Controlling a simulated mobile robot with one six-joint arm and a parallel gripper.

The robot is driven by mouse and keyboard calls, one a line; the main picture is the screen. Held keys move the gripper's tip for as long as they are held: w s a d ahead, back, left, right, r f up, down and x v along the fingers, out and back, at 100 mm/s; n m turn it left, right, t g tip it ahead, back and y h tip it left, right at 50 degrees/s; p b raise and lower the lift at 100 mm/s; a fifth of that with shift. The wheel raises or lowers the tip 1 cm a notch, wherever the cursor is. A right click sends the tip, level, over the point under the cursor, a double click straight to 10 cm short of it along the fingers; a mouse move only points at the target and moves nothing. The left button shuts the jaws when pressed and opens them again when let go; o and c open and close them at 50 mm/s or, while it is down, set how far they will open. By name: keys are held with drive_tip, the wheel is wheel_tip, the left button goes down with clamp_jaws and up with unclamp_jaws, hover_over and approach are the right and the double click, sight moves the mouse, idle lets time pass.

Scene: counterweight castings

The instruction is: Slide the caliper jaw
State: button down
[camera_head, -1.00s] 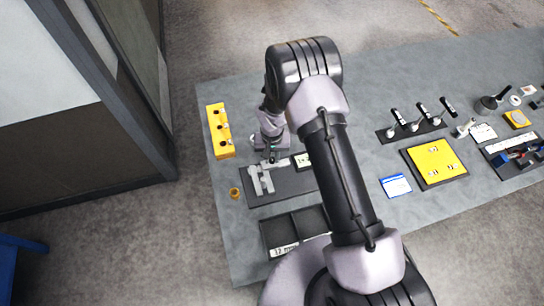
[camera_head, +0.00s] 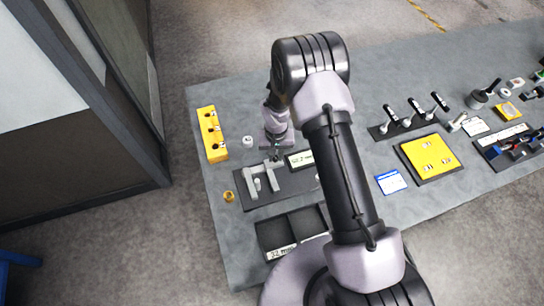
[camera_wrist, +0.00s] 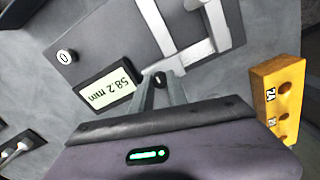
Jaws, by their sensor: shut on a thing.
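The caliper (camera_head: 249,187) lies on a dark board (camera_head: 290,188), its two pale jaws apart with a small pale cylinder (camera_head: 257,184) between them. In the wrist view the jaws show as two light bars, the sliding one (camera_wrist: 154,22) nearer the display (camera_wrist: 110,86), which reads 58.2 mm. My gripper (camera_head: 276,157) is at the beam end of the sliding jaw. In the wrist view my gripper (camera_wrist: 160,82) is shut on a part of the sliding jaw; the fingers partly hide the grip.
A yellow block with holes (camera_head: 212,135) and a white round piece (camera_head: 247,141) stand beyond the board. A black two-compartment tray (camera_head: 291,231) is in front.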

drive_tip(key=c, duration=1.3)
unclamp_jaws()
wheel_tip(320, 180, up, 18)
drive_tip(key=shift+f, duration=0.25)
